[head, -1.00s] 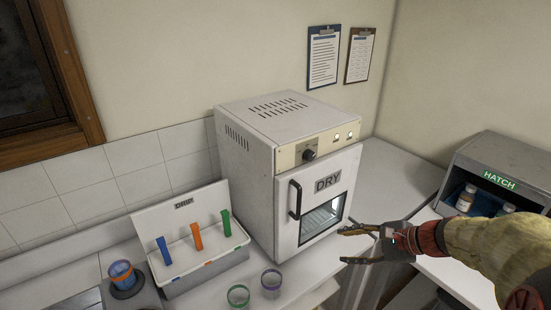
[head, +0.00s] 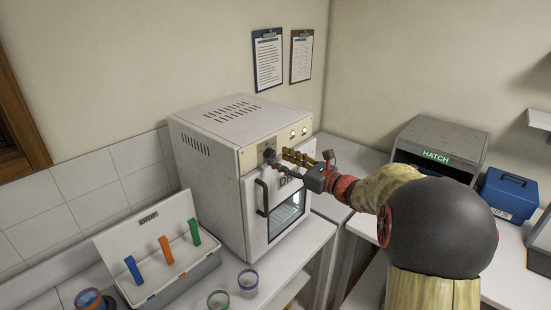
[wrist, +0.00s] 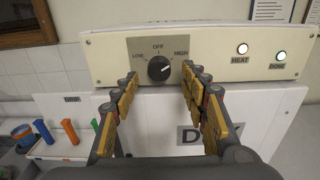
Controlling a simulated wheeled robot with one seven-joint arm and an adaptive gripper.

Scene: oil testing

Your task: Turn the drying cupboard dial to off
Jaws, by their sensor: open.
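The drying cupboard (head: 215,145) is a white box with a cream control strip along the top of its front. Its black dial (wrist: 159,68) sits on a plate marked LOW, OFF and HIGH. The white pointer line on the dial points up and right, toward HIGH. The dial also shows in the head view (head: 269,154). My gripper (wrist: 165,82) is open, with one finger low on each side of the dial and the dial between them in the wrist view. I cannot tell whether the fingers touch it. In the head view my gripper (head: 283,162) is at the control strip.
The door handle (head: 262,198) sticks out below. A DRIP rack (head: 130,235) and cups (head: 248,283) stand to the left and front. The HATCH box (head: 440,140) is right.

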